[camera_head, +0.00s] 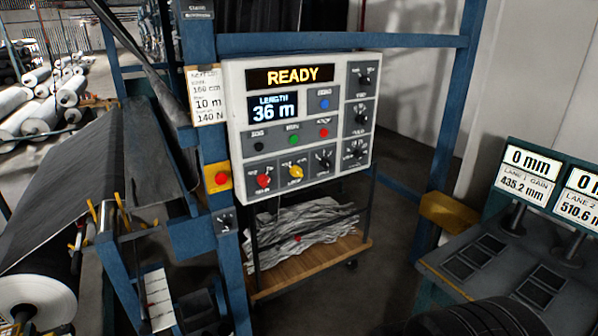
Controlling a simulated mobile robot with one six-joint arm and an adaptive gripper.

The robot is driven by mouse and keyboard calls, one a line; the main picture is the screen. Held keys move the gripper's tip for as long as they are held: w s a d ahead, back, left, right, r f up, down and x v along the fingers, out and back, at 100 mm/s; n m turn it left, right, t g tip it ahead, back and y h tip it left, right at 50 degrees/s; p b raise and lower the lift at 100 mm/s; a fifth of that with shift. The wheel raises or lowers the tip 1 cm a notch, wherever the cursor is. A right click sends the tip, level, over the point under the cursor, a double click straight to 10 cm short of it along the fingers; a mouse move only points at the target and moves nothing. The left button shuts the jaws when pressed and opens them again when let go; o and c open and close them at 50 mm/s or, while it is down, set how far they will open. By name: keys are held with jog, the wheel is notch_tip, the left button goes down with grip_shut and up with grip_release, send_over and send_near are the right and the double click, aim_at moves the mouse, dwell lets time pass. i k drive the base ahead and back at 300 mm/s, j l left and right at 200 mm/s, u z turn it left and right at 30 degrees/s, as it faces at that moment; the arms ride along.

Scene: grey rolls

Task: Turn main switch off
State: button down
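A light grey control panel (236,110) is mounted on a blue frame, with a lit READY display (293,76) and a screen reading LENGTH 36 m (273,107). A red rotary knob (264,181) sits at its lower left; the small label under it is too blurred to read surely, so I cannot confirm it is the main switch. Its exact setting is also unclear. A yellow-orange knob (296,172) and a black knob (323,160) sit to its right. My gripper is not in view.
A red button on a yellow plate (221,178) is on the post left of the panel. A wooden-based cart (310,262) with crumpled grey sheet stands below. A console with displays (526,178) is at right, and a dark fabric web (100,175) at left.

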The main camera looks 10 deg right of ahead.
aim_at(263, 181)
jog(key=i+j+z, duration=0.1)
jog(key=j, duration=0.25)
jog(key=i+j+z, duration=0.15)
jog(key=j, duration=0.25)
jog(key=i+j+z, duration=0.1)
jog(key=j, duration=0.3)
jog(key=i+j+z, duration=0.15)
jog(key=j, duration=0.25)
